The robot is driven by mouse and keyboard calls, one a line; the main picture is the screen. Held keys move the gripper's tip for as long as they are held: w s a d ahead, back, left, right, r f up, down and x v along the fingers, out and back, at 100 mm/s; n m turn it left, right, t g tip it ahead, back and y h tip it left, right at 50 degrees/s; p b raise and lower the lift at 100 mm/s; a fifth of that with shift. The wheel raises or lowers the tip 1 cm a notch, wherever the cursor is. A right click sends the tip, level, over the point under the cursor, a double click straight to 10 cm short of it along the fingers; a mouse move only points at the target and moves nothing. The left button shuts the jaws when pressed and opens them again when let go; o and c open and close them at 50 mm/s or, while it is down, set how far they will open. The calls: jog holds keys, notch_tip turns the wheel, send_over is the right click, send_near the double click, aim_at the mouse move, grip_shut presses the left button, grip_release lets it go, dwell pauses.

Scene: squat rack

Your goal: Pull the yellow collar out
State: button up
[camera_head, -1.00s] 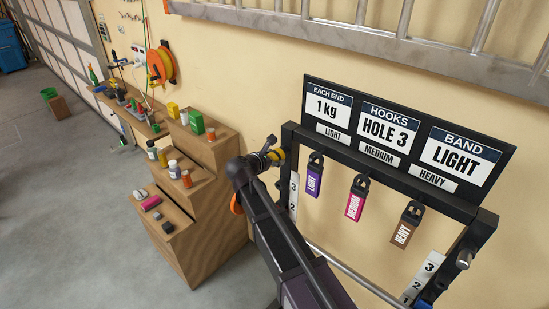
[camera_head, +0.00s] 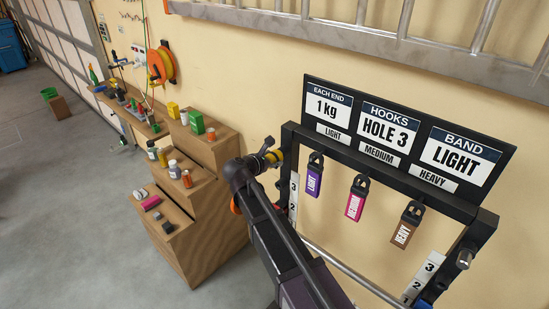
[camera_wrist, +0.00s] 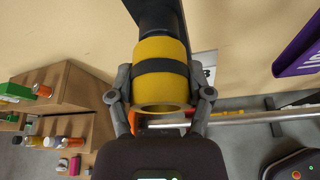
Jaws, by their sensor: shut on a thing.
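The yellow collar (camera_wrist: 160,52) is at the middle of the wrist view, a short cylinder with a dark band around it and an open ring at its near end. My gripper (camera_wrist: 160,83) has a grey finger on each side of it and is shut on it. A black bar or post of the rack (camera_wrist: 154,15) lies directly beyond the collar; where the two meet is not clear. In the head view the collar (camera_head: 275,156) shows small beside the rack's upper left corner, partly hidden by my gripper (camera_head: 266,158).
A wooden stepped shelf (camera_head: 208,238) with bottles and boxes stands left of my arm. Purple (camera_head: 313,183), pink (camera_head: 355,203) and brown (camera_head: 404,231) band tags hang from the rack at right. A silver bar (camera_wrist: 245,117) crosses below the collar in the wrist view.

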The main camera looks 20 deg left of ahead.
jog(key=shift+s+a, duration=0.1)
jog(key=shift+s, duration=0.15)
dwell(0.5)
jog(key=shift+s+a, duration=0.3)
jog(key=shift+s, duration=0.45)
jog(key=shift+s+a, duration=0.3)
jog(key=shift+s, duration=0.45)
jog(key=shift+s+a, duration=0.3)
jog(key=shift+s, duration=0.45)
